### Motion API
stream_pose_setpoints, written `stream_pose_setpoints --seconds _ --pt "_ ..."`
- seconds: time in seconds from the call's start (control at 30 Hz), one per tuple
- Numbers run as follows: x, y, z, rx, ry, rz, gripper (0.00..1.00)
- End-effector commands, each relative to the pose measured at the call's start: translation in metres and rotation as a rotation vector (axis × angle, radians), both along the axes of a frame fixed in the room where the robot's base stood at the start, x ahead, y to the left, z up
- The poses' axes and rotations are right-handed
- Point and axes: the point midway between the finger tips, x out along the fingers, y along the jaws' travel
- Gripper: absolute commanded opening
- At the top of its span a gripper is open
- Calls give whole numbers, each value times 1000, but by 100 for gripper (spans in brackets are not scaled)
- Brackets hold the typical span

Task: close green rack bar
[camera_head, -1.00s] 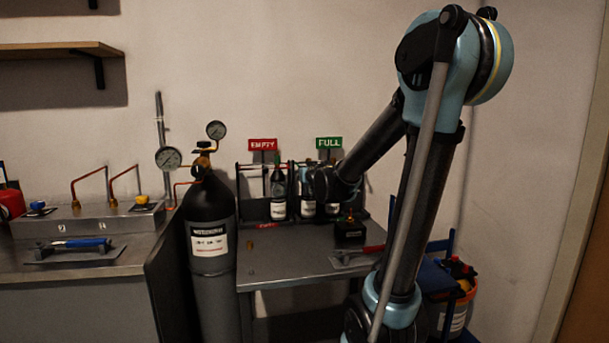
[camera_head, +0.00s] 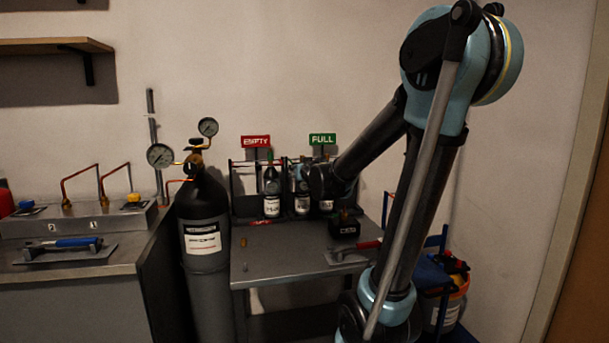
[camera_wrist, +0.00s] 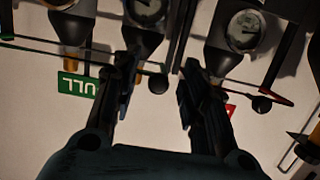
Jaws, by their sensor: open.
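The green rack bar (camera_wrist: 80,57) runs across the left of the wrist view, a thin rod in front of the bottles, with a dark round knob (camera_wrist: 158,84) near its right end. My gripper (camera_wrist: 160,66) is open, its fingers apart. The left finger overlaps the bar and the knob shows between the fingers; I cannot tell whether they touch. The green FULL sign (camera_wrist: 78,80) shows upside down at left. In the head view, my gripper (camera_head: 322,181) is in front of the rack (camera_head: 240,190) below the FULL sign (camera_head: 322,139), hiding much of the bar.
A red bar (camera_wrist: 235,88) with a dark knob ends right of my gripper, near the EMPTY sign (camera_head: 255,141). Bottles with gauges stand in the rack. A tall dark cylinder (camera_head: 205,225) is left of the table (camera_head: 285,250). A small black box (camera_head: 344,227) sits below my gripper.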

Motion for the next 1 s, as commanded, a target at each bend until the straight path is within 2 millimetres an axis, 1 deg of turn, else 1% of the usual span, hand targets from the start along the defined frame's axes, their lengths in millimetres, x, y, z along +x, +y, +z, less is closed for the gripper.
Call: stream_pose_setpoints --seconds 0.1,0.6,0.8,1.0 --pt "-13 -2 2 -1 0 0 41" --pt "-62 -11 12 0 1 1 41" --pt "-79 -14 16 -1 2 1 41" --pt "-92 -17 19 -1 2 0 41"
